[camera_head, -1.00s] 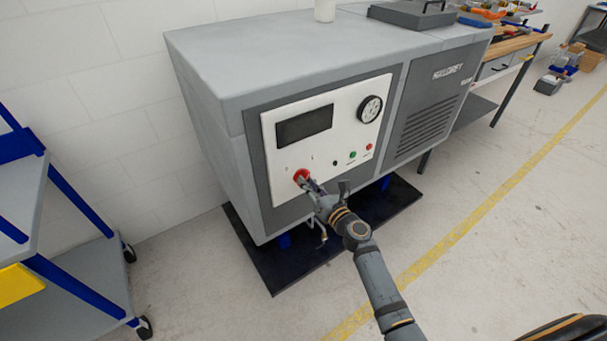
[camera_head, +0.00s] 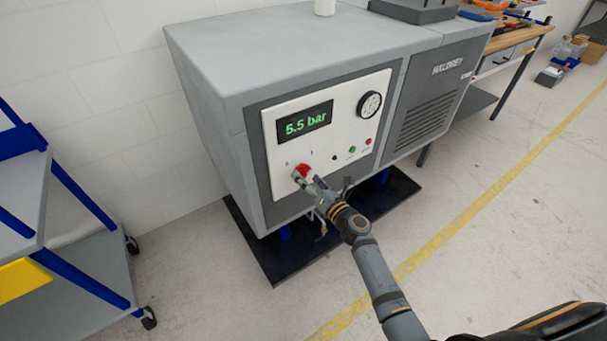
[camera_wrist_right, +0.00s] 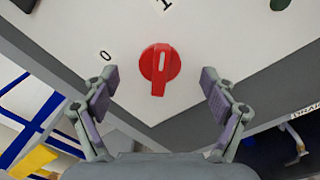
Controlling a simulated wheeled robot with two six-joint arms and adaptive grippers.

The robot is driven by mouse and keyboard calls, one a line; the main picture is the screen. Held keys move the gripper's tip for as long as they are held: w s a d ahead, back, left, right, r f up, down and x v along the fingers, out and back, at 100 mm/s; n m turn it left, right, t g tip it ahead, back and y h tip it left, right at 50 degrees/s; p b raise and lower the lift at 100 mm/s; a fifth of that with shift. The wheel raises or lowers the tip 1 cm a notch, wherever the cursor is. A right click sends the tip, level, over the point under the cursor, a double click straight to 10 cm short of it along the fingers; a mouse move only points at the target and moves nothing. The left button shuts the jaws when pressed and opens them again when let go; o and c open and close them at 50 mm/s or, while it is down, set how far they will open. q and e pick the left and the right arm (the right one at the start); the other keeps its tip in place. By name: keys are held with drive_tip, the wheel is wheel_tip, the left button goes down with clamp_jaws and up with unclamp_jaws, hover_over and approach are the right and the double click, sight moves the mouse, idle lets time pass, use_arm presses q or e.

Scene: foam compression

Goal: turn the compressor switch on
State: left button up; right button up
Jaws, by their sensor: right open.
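The compressor (camera_head: 290,60) is a large grey cabinet with a white control panel (camera_head: 338,108). Its display (camera_head: 304,122) is lit and reads "5.5 bar" in green. The red rotary switch (camera_head: 302,170) is on the panel's lower left. In the right wrist view the switch (camera_wrist_right: 158,68) has its white mark pointing up, roughly toward the "1"; the "0" is to its left. My right gripper (camera_wrist_right: 159,84) is open, one finger on each side of the switch, with a visible gap to both. In the head view the right gripper (camera_head: 308,181) partly covers the switch. My left gripper is out of view.
A pressure gauge (camera_head: 369,104) and small green and red buttons are right of the switch. A grey cart with blue legs (camera_head: 85,285) stands at left. A workbench (camera_head: 510,55) is behind at right. The floor in front is clear.

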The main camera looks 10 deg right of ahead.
sight(306, 176)
drive_tip(key=shift+s, duration=0.1)
idle(0.3)
drive_tip(key=shift+v, duration=1.6)
drive_tip(key=v, duration=0.3)
drive_tip(key=shift+s+d, duration=0.15)
drive_tip(key=shift+s, duration=0.15)
